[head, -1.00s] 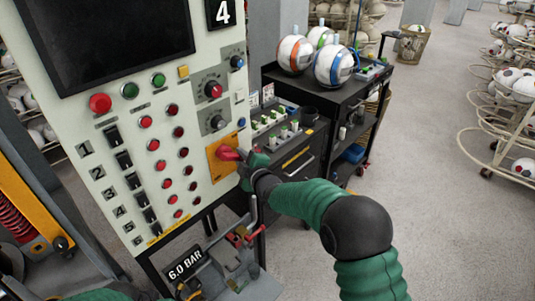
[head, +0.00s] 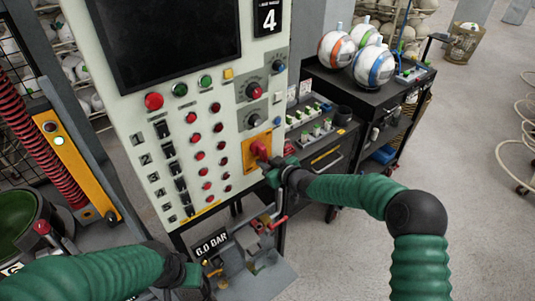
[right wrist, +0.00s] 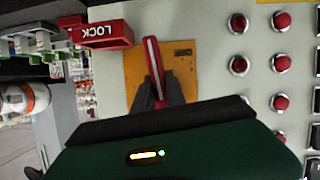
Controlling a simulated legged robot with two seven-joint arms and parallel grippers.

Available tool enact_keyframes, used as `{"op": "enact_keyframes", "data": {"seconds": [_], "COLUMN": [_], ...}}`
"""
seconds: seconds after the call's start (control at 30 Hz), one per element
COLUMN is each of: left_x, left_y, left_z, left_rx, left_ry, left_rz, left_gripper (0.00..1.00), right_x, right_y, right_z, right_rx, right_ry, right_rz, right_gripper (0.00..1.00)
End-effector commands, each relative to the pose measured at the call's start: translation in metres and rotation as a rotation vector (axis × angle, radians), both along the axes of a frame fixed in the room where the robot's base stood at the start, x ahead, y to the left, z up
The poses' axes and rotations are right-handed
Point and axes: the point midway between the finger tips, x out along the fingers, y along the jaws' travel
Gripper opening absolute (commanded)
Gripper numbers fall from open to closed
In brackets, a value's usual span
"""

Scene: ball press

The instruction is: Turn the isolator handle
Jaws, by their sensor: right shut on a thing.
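The isolator handle (head: 259,149) is red and sits on a yellow plate (head: 249,160) at the lower right of the white control panel. My right gripper (head: 271,166) is at the handle. In the right wrist view the red handle (right wrist: 154,62) stands slightly tilted between the dark fingers of my right gripper (right wrist: 160,93), which are shut on its near end. The fingers hide that end. My left arm comes in at the bottom left of the head view; its gripper (head: 193,276) is low in front of the panel, and its fingers are not clear.
A red LOCK piece (right wrist: 103,32) sticks out beside the yellow plate. Red buttons (head: 201,156) and black switches fill the panel. A 6.0 BAR sign (head: 211,245) and a small fixture stand below. A black cart (head: 352,88) with balls stands right; the floor beyond is open.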

Motion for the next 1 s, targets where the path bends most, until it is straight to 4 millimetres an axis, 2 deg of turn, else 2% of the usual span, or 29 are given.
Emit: {"op": "enact_keyframes", "data": {"seconds": [0.03, 0.3, 0.87, 0.9, 1.0], "left_x": [0.000, 0.000, 0.000, 0.000, 0.000], "left_y": [0.000, 0.000, 0.000, 0.000, 0.000], "left_z": [0.008, 0.020, 0.022, 0.022, 0.022], "left_rx": [0.000, 0.000, 0.000, 0.000, 0.000], "left_ry": [0.000, 0.000, 0.000, 0.000, 0.000], "left_rz": [0.000, 0.000, 0.000, 0.000, 0.000], "left_gripper": [0.36, 0.36, 0.36, 0.36, 0.36], "right_x": [-0.001, -0.004, -0.005, -0.005, -0.005], "right_y": [-0.001, 0.004, 0.005, 0.005, 0.005], "right_z": [0.000, -0.002, -0.002, -0.003, -0.002], "right_rx": [0.019, 0.102, 0.127, 0.127, 0.127], "right_ry": [0.024, 0.087, 0.104, 0.103, 0.102], "right_rz": [-0.002, -0.002, -0.002, -0.002, -0.002], "right_gripper": [0.00, 0.00, 0.00, 0.20, 0.34]}}
